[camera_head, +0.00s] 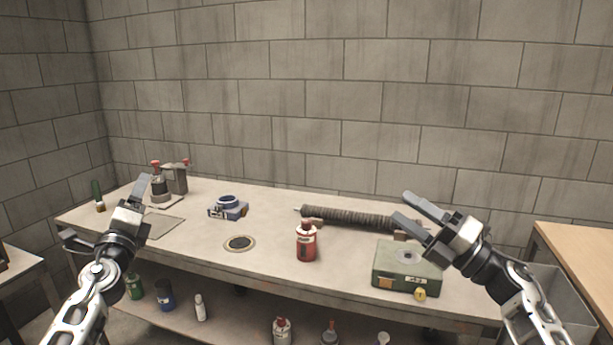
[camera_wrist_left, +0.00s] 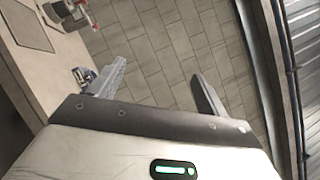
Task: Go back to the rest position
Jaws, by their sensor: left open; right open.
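My left gripper (camera_head: 138,190) is raised over the left end of the long workbench, open and empty. Its two fingers also show in the left wrist view (camera_wrist_left: 160,85), spread apart with only wall between them. My right gripper (camera_head: 408,212) is open and empty, raised over the right part of the bench, above and behind a green box (camera_head: 406,273). A dark ribbed mesh tube (camera_head: 352,218) lies across the back of the bench, its right end partly hidden by the right gripper.
The bench (camera_head: 190,248) also bears a red bottle (camera_head: 306,244), a round dark-centred disc (camera_head: 239,243), a blue-grey device (camera_head: 228,209), a red-topped apparatus (camera_head: 160,187) and a green bottle (camera_head: 97,195). Bottles stand on the lower shelf. A grey bin (camera_head: 562,292) is at right.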

